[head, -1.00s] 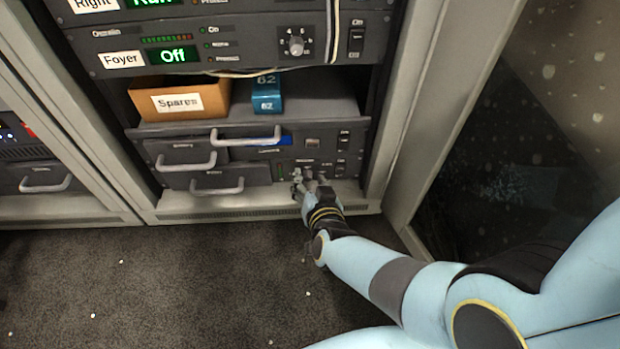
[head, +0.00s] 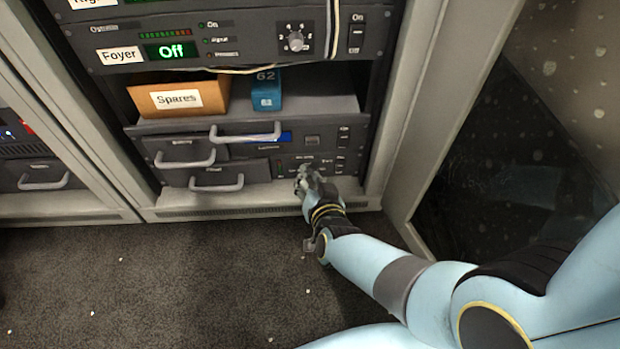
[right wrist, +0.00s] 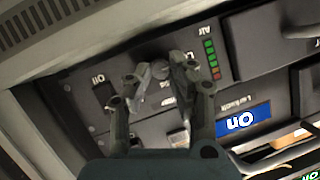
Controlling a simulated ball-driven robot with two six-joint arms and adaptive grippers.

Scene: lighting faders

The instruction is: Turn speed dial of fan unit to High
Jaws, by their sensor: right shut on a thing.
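The fan unit's dark front panel (head: 332,171) is low in the rack, just above the pale bottom ledge. My right gripper (head: 304,180) reaches it from the front and covers the dial in the head view. In the right wrist view, which is turned over, the two fingers (right wrist: 163,76) are shut on a small grey speed dial (right wrist: 160,69), one on each side. Part of its lettering is hidden by the fingers, so I cannot read the setting. A green level bar (right wrist: 211,59) is beside it. My left gripper is not in view.
A unit with a blue "On" display (right wrist: 243,122) is directly above. Drawers with bar handles (head: 216,184) stick out at the left. A "Spares" box (head: 177,99) and a blue box (head: 266,91) stand on the shelf. The carpet in front is clear.

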